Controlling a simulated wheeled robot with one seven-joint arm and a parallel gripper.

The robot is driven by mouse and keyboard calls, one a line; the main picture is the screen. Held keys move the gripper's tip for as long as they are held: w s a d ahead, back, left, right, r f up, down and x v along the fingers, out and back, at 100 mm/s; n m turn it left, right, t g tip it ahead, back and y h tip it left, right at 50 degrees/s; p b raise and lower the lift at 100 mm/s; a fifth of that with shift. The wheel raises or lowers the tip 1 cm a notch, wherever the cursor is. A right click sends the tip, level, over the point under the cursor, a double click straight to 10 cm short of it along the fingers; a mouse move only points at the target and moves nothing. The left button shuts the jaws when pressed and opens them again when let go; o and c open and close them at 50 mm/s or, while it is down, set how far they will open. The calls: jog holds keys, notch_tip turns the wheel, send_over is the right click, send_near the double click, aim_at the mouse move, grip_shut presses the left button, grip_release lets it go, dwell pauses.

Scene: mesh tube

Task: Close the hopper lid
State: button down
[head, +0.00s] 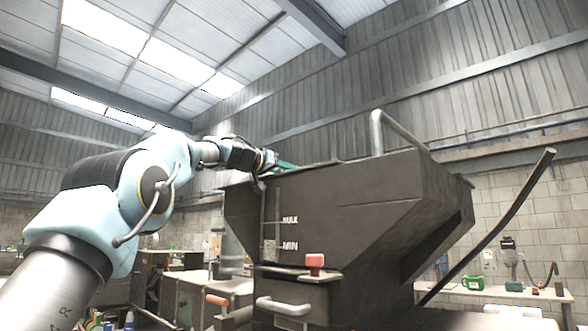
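The hopper (345,215) is a large dark grey metal box with a sloping underside, with MAX and MIN marks on its front. A light grey bent tube handle (402,130) stands up at its top right. I cannot make out the lid clearly, as the hopper's top is seen from below its rim and its inside is hidden. My gripper (272,161) is at the hopper's upper left corner, close to the rim. A teal strip shows just right of it, partly behind the rim. Whether the fingers are apart, or touch anything, is too small to tell.
A long dark bar (500,217) slants up at the right of the hopper. A red knob (315,261) and a grey pull handle (283,306) are on the lower front. Workbenches with tools stand at the left and right. The space above the hopper looks clear.

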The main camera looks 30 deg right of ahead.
jog(key=shift+w+a+r, duration=0.1)
jog(key=shift+w+a, duration=0.05)
jog(key=shift+w, duration=0.05)
jog(key=c, duration=0.9)
grip_release()
jog(key=shift+w, duration=0.1)
jog(key=shift+o, duration=0.7)
jog(key=b+v, duration=0.2)
jog(key=v, duration=0.1)
jog(key=b+v, duration=0.2)
jog(key=v, duration=0.1)
jog(key=b+v, duration=0.2)
jog(key=v, duration=0.1)
jog(key=shift+a+f+b, duration=0.25)
jog(key=shift+b, duration=0.05)
jog(key=shift+s+a+r, duration=0.15)
jog(key=shift+s+a, duration=0.2)
jog(key=shift+a, duration=0.2)
jog(key=shift+a, duration=0.1)
